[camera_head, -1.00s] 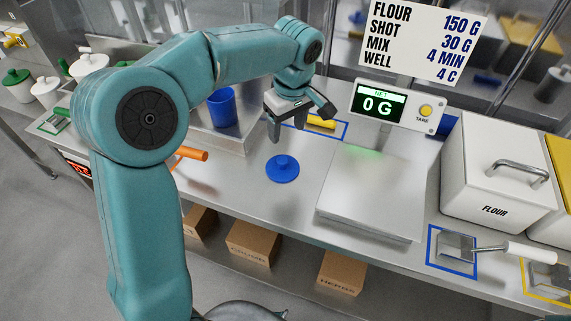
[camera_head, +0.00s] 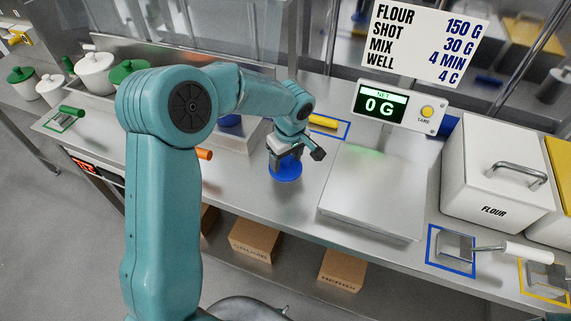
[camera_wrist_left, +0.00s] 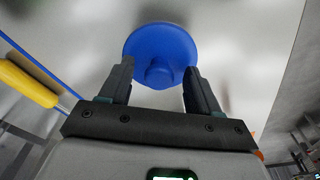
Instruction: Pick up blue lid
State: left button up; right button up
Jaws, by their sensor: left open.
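The blue lid (camera_head: 286,171) lies flat on the steel counter, left of the scale. In the left wrist view the lid (camera_wrist_left: 160,45) shows as a round disc with a knob in its middle. My left gripper (camera_head: 285,158) is right above the lid and partly covers it. In the left wrist view my left gripper (camera_wrist_left: 157,82) is open, with one finger on each side of the knob and a gap to both. I cannot tell whether the fingertips touch the disc. My right gripper is not in view.
The scale (camera_head: 371,200) stands to the right, its display reading 0 G. A blue cup (camera_head: 229,121) is mostly hidden behind my left arm. A yellow handle (camera_head: 322,121) lies behind the lid, and an orange handle (camera_head: 205,155) to its left. The counter in front is clear.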

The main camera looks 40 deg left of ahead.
pick_arm(q)
jog(key=c, duration=1.1)
jog(key=shift+r, duration=0.1)
